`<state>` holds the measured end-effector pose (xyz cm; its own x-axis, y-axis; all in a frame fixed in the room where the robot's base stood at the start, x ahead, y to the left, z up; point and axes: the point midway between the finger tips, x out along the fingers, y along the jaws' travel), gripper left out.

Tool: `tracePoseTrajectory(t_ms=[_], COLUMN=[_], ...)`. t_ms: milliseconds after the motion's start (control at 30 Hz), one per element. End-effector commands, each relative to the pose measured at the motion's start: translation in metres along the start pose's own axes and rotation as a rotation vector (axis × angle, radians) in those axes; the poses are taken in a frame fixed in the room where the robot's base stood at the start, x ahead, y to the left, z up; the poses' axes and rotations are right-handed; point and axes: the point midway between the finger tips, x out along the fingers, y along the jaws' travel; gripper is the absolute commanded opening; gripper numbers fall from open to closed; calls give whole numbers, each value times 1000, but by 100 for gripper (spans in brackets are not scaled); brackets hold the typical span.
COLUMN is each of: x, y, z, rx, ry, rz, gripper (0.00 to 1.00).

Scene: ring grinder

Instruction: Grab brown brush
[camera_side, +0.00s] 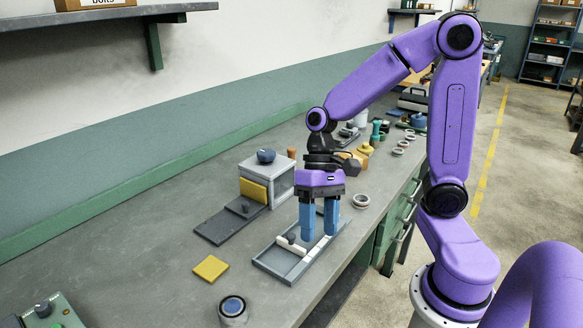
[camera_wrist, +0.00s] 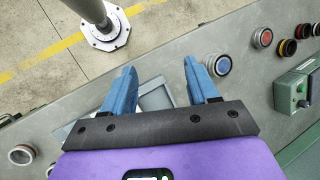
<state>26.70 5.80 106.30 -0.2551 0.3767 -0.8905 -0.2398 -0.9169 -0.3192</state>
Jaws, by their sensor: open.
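My gripper (camera_side: 318,222) points down over the right part of a shallow grey tray (camera_side: 268,263), its two blue fingers apart with nothing seen between them. A pale bar (camera_side: 291,246) with a small dark knob lies in the tray, just left of the fingers. I cannot tell whether this bar is the brown brush; no clearly brown brush shows. In the wrist view my gripper (camera_wrist: 158,64) is open, and part of the tray (camera_wrist: 172,95) shows between and below the fingers. My gripper's body hides the rest of the tray there.
A grey box (camera_side: 282,180) with a dark blue knob on top stands behind, with a yellow block (camera_side: 253,191) and a dark plate (camera_side: 222,226) before it. A yellow square (camera_side: 211,268) and a round blue-topped cup (camera_side: 233,309) lie nearer.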

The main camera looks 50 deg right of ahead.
Motion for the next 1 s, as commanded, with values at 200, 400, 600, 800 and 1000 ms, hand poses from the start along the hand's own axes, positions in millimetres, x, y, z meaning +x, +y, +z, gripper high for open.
tracePoseTrajectory(t_ms=[200,400,600,800,1000], x=[-27,-62,-103,-142,-164], y=[13,52,127,229,308], z=[-72,-142,-202,-238,-243], rx=[501,921,1308,1633,1812], ry=[-13,-13,-4,17,39], rz=[-273,-561,-892,-1254,-1520], gripper=[59,59,59,59,59])
